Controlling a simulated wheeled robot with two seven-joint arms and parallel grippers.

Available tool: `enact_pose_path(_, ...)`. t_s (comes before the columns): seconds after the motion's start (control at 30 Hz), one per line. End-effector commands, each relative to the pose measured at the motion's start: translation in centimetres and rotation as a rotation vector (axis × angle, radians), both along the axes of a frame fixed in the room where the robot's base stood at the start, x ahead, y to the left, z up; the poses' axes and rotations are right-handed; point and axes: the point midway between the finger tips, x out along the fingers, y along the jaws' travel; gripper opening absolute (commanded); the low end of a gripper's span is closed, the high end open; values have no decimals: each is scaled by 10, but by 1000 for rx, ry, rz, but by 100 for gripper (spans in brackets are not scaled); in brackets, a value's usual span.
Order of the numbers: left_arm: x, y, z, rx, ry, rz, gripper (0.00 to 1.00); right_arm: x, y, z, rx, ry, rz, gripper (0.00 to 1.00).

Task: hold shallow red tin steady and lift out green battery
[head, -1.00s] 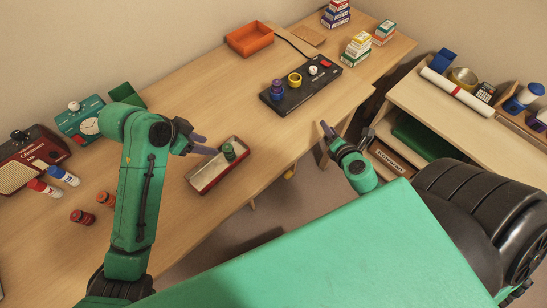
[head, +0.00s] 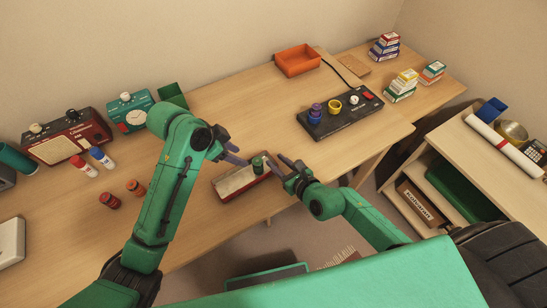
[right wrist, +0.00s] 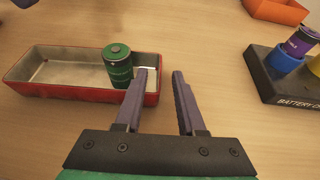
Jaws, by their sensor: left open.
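The shallow red tin (head: 228,187) lies on the desk in front of me, with a bare metal inside. It also shows in the right wrist view (right wrist: 50,90). The green battery (head: 258,165) stands upright in the tin near its right end, and is clear in the right wrist view (right wrist: 118,68). My left gripper (head: 236,154) is open above the tin's far side, apart from the battery. My right gripper (head: 289,165) is open and empty just right of the battery. In the right wrist view its fingers (right wrist: 159,74) are apart, the left one overlapping the tin's right end.
A black battery holder (head: 340,118) with purple, yellow and white items stands to the right, and an orange tray (head: 298,60) behind it. A red radio (head: 68,138), a teal clock (head: 130,113) and several small cylinders stand left. Desk around the tin is mostly clear.

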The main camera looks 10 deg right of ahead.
Motion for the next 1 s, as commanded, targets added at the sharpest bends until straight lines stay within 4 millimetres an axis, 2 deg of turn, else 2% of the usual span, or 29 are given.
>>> enact_pose_path(0.03, 0, 0, 0, 0, 0, 0, 50, 10, 4, -2, 0, -3, 0, 39)
enact_pose_path(0.17, 0, 0, 0, 0, 0, 0, 50, 25, 10, -10, 1, -2, -1, 39)
enact_pose_path(0.47, 0, 0, 0, 0, 0, 0, 50, 30, 12, -13, 1, -1, 0, 39)
enact_pose_path(0.5, 0, 0, 0, 0, 0, 0, 50, 30, 12, -13, 1, -1, 0, 31)
enact_pose_path(0.57, 0, 0, 0, 0, 0, 0, 50, 29, 12, -13, 1, -1, 0, 8)
enact_pose_path(0.6, 0, 0, 0, 0, 0, 0, 50, 29, 12, -13, 2, 0, -1, 0)
enact_pose_path(1.0, 0, 0, 0, 0, 0, 0, 50, 29, 11, -13, 2, 1, -1, 0)
